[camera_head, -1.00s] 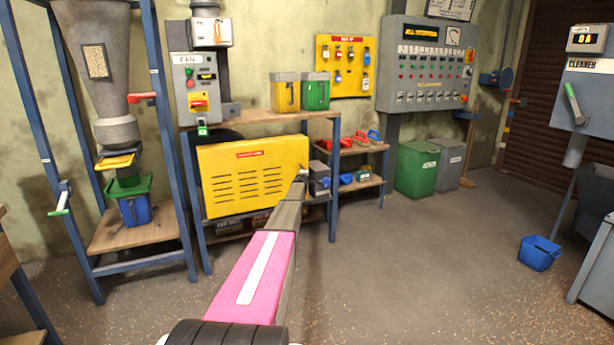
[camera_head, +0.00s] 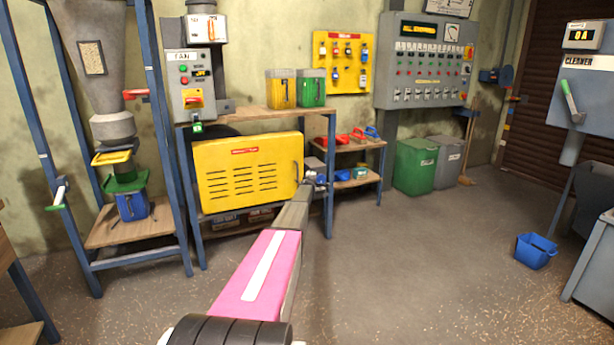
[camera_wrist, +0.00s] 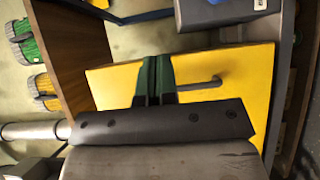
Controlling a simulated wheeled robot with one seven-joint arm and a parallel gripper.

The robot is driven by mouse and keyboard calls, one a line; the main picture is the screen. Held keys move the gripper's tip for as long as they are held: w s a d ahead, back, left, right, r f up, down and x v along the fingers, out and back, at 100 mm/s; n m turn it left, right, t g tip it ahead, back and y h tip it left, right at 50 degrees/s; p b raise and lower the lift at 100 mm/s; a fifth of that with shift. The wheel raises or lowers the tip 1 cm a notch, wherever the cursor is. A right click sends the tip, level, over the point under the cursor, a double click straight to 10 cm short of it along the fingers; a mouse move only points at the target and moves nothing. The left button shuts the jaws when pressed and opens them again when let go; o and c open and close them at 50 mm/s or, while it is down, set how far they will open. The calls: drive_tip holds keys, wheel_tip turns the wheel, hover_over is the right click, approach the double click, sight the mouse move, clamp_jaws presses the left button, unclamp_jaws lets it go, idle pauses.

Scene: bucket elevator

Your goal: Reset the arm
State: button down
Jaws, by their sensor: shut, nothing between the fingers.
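My arm reaches forward from the bottom of the head view toward the right end of a yellow slotted guard panel (camera_head: 250,185). My gripper (camera_wrist: 156,78) is at the arm's far end; it is small and partly hidden by my arm in the head view. In the wrist view its two fingers are together, with nothing held between them. The yellow panel (camera_wrist: 115,85) fills the view behind the fingers. The panel's dark handle (camera_wrist: 200,86) shows just right of the fingers. I cannot tell the exact gap between gripper and panel.
A wooden-topped bench (camera_head: 255,118) with blue legs carries a yellow bin (camera_head: 281,90) and a green bin (camera_head: 311,88). A small shelf (camera_head: 358,183) stands to its right. A blue bucket (camera_head: 535,251) is on the floor at right. The floor right of my arm is open.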

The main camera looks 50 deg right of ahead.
drive_tip(key=shift+s+d, duration=0.15)
drive_tip(key=shift+s, duration=0.95)
